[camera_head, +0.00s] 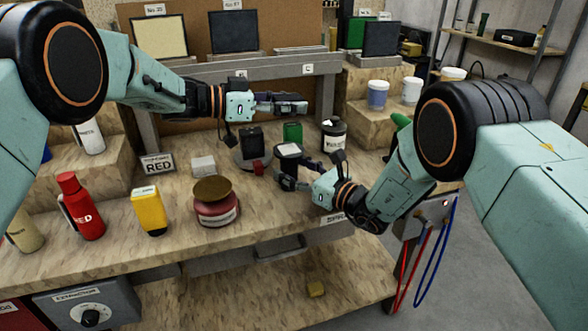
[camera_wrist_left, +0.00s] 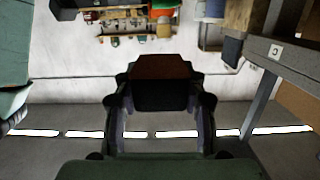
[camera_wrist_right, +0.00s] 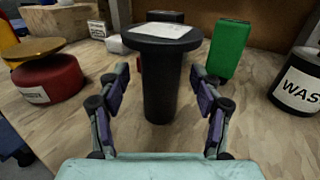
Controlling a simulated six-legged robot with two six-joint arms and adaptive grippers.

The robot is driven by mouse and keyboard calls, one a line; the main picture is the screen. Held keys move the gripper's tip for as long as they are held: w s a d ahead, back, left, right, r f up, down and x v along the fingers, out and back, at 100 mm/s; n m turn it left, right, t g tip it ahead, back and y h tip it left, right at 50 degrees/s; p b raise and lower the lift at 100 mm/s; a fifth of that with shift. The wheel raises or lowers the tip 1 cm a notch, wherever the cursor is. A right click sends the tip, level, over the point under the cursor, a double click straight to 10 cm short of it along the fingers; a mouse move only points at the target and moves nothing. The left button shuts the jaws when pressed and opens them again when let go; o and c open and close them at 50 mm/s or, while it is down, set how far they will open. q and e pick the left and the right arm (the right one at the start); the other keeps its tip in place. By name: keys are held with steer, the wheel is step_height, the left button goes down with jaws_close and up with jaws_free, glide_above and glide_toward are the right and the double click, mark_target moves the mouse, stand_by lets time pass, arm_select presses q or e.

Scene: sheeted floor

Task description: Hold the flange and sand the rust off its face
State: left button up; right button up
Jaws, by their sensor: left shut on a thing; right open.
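My left gripper (camera_head: 292,104) is raised above the back of the bench. It is shut on a dark block with a reddish-brown top (camera_wrist_left: 161,84), which looks like a sanding block. My right gripper (camera_head: 288,177) is low over the bench and open. Its fingers stand on either side of a dark upright post (camera_wrist_right: 163,90) with a wide round cap bearing a pale patch; the cap shows in the head view (camera_head: 288,149). I cannot tell which round piece is the flange.
A green block (camera_head: 292,131) and a black labelled jar (camera_head: 333,135) stand behind the post. The bench's front edge (camera_head: 110,265) is near.

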steer(key=shift+w+f, duration=0.1)
jaws_close()
stand_by(0.6)
stand_by(0.3)
